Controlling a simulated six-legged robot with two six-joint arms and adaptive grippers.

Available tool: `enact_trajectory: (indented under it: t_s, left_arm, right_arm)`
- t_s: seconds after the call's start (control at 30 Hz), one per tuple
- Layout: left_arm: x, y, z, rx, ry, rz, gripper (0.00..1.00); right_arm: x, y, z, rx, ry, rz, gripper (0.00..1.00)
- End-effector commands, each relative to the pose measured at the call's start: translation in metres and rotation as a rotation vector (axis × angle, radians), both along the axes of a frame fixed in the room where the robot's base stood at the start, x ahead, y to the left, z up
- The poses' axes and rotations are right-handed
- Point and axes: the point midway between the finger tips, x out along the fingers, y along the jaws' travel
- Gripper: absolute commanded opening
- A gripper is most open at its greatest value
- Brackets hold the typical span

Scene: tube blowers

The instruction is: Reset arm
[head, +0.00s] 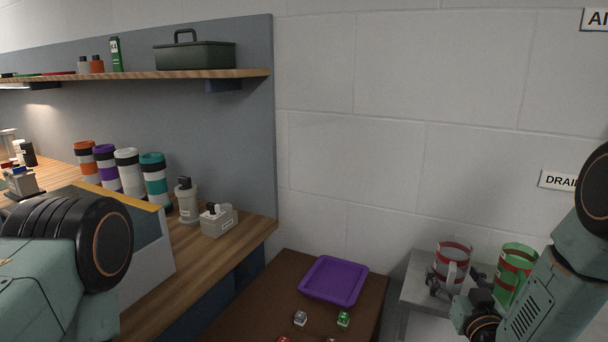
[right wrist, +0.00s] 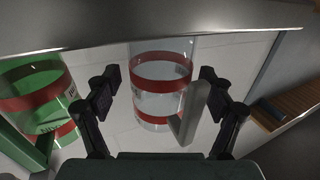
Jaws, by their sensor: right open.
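A clear mug with red bands and a grey handle (head: 455,252) stands on a grey stand (head: 415,285) at the lower right of the head view. It also shows in the middle of the right wrist view (right wrist: 160,85). My right gripper (head: 457,283) is open, with its dark fingers on either side of the mug. In the right wrist view, gaps show between the fingers (right wrist: 160,92) and the mug. A green container with red bands (head: 514,270) stands to its right. My left arm shows at the left; its gripper is out of view.
A purple tray (head: 334,281) lies on a brown table (head: 262,305) with several small cubes (head: 343,319). A wooden workbench (head: 205,268) at the left holds several banded cylinders (head: 128,170) and small devices (head: 219,220). A shelf (head: 200,75) carries a dark green toolbox (head: 195,56).

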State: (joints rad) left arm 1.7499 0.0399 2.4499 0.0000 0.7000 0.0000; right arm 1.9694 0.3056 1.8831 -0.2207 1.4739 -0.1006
Motion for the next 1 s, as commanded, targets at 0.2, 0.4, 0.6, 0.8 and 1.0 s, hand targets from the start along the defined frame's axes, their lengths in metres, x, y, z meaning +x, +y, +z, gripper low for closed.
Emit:
enact_trajectory:
  t_s: [0.2, 0.4, 0.6, 0.8, 1.0]
  left_arm:
    - [0.0, 0.0, 0.002, 0.0, 0.0, 0.0, 0.34]
    - [0.0, 0.0, 0.009, 0.0, 0.0, 0.0, 0.34]
    - [0.0, 0.0, 0.014, 0.0, 0.0, 0.0, 0.34]
    - [0.0, 0.0, 0.014, 0.0, 0.0, 0.0, 0.34]
    - [0.0, 0.0, 0.01, 0.0, 0.0, 0.0, 0.34]
  right_arm:
    - [0.015, -0.001, 0.016, 0.003, -0.004, -0.001, 0.82]
    - [0.014, -0.001, 0.05, 0.003, -0.003, -0.001, 0.82]
    - [0.014, -0.001, 0.083, 0.002, -0.002, -0.001, 0.82]
    - [0.011, 0.001, 0.094, 0.001, 0.004, 0.008, 0.82]
    - [0.006, 0.007, 0.087, 0.0, 0.001, 0.032, 0.82]
